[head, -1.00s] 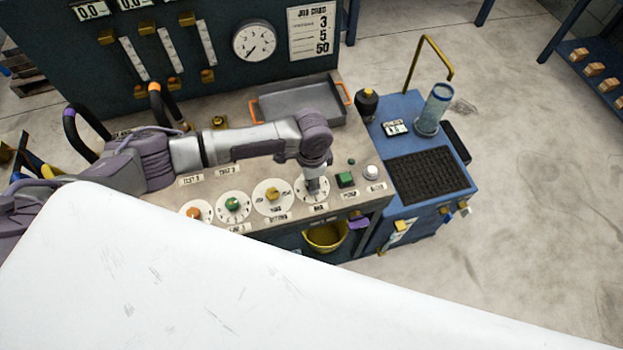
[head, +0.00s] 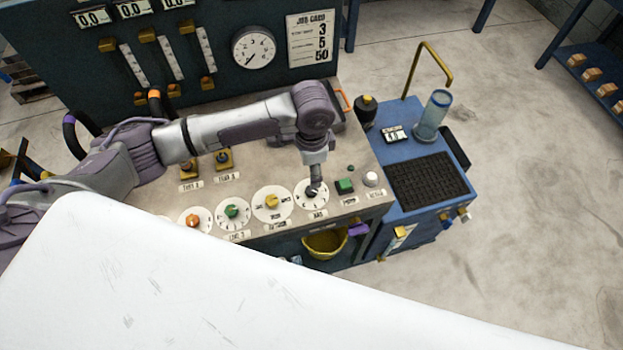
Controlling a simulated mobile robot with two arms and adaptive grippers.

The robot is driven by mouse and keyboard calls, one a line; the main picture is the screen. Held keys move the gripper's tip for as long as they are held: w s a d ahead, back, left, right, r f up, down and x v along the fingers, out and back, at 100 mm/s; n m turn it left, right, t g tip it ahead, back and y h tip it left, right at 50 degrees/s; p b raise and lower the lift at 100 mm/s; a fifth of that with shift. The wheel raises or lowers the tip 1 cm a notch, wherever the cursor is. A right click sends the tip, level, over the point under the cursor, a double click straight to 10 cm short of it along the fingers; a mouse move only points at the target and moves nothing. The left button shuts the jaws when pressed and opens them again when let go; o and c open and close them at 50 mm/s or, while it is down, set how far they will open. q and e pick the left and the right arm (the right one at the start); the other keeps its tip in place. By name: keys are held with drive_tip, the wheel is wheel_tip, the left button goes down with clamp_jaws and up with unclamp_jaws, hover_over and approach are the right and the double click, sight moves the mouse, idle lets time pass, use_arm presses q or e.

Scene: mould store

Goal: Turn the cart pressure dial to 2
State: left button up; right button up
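The rightmost round white dial (head: 300,201) on the console's front row bears a label that seems to read BAR. My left gripper (head: 314,187) points down at its centre. The fingers look close together and cover the dial's knob, so I cannot tell whether they grip it, touch it or are just above it. The dial's setting is hidden. A small display (head: 395,134) stands on the blue cart (head: 408,112) to the right; its digits are too small to read surely. My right gripper is not in view.
Left of this dial are dials with a yellow knob (head: 271,201), a green knob (head: 232,211) and an orange knob (head: 193,221). A green button (head: 345,186) and a white knob (head: 371,179) sit close on its right. A yellow bowl (head: 325,243) hangs below.

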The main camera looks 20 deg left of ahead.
use_arm(q)
drive_tip(key=shift+r, duration=1.6)
